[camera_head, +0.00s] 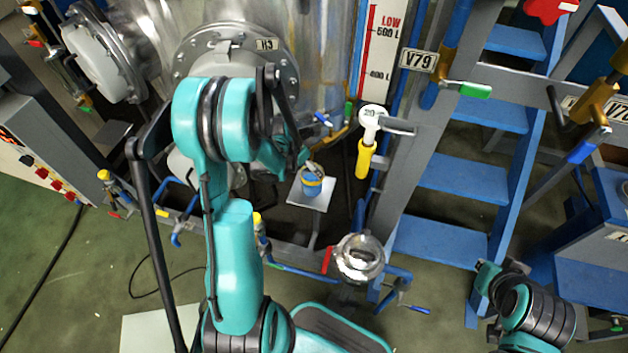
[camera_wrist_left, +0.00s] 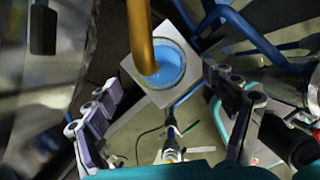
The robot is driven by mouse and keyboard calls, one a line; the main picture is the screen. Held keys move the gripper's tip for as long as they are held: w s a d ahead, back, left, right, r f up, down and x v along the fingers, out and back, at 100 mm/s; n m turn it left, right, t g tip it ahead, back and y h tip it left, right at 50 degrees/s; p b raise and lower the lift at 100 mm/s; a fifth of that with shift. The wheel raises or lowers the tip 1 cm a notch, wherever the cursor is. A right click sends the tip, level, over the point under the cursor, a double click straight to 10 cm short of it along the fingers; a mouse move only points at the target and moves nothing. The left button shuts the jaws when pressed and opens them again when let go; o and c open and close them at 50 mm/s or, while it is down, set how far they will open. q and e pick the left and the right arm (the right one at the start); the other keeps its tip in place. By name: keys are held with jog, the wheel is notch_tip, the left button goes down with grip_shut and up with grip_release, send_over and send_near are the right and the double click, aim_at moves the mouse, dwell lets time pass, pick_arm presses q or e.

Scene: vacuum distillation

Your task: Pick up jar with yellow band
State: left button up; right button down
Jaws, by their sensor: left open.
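The jar with the yellow band (camera_head: 312,186) stands on a small pale square plate (camera_head: 322,197) below the large metal vessel. In the left wrist view the jar (camera_wrist_left: 173,70) is seen from above, with blue inside and a round rim. A gold pipe (camera_wrist_left: 139,30) passes in front of part of it. My left gripper (camera_wrist_left: 162,88) is open and empty, with its fingers spread to either side of the jar's line of view. The jar is apart from both fingers in that view. My right arm shows at the lower right, but its gripper is not visible.
The steel vessel (camera_head: 325,60) rises behind the plate. Blue steps (camera_head: 462,180) stand to the right.

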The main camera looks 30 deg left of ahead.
aim_at(312, 181)
pick_arm(q)
jog(key=b+x, duration=0.3)
jog(key=x, duration=0.3)
grip_shut()
dwell(0.3)
